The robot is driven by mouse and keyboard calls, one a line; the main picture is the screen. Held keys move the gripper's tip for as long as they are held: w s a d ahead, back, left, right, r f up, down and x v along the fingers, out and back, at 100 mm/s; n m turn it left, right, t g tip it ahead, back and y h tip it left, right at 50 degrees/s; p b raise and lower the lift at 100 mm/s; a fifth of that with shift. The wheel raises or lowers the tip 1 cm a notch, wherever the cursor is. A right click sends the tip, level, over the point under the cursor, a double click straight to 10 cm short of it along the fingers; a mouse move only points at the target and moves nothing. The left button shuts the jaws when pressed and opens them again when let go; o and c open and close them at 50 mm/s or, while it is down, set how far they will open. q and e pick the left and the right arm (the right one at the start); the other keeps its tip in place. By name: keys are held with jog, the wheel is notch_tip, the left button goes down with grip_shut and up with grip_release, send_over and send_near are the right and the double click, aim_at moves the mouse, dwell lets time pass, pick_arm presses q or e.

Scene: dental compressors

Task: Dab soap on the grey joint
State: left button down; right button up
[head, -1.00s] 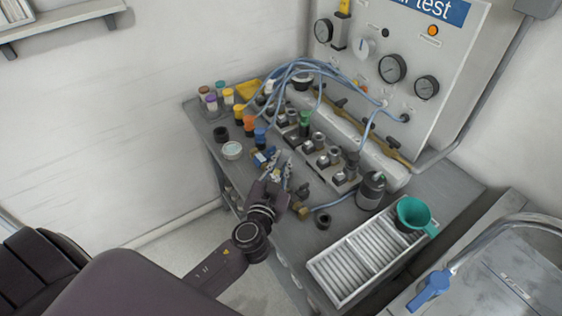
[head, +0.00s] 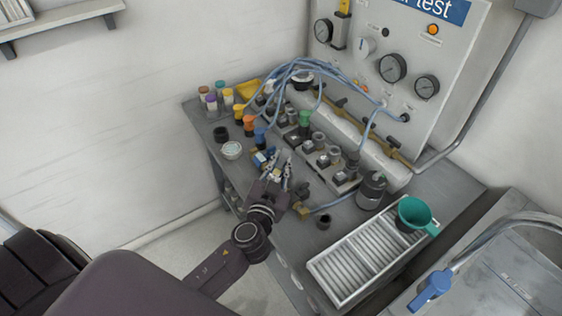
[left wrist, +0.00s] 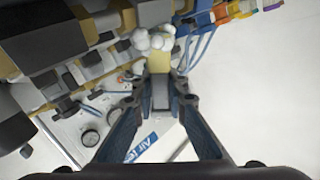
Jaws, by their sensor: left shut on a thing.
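My left gripper (head: 281,171) is over the bench, in front of the row of valve blocks. In the left wrist view its fingers (left wrist: 159,88) are shut on a small brush-like tool (left wrist: 160,64), grey between the fingers and yellowish beyond them. White foam blobs (left wrist: 150,40) show at its far end; I cannot tell whether they sit on the tool or on a fitting behind it. A dark grey fitting (head: 351,162) stands at the right end of the row; I cannot tell for sure which fitting is the grey joint. My right gripper is not in view.
A small white bowl (head: 232,150) and several coloured-cap pots (head: 211,102) stand at the bench's left. Blue hoses (head: 290,68) arch over the blocks. A gauge panel (head: 390,95) rises behind. A white ribbed tray (head: 345,270) and green funnel (head: 413,213) are at right.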

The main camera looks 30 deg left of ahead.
pick_arm(q)
jog(key=shift+f, duration=0.15)
jog(key=shift+r+p, duration=2.8)
jog(key=shift+r, duration=0.85)
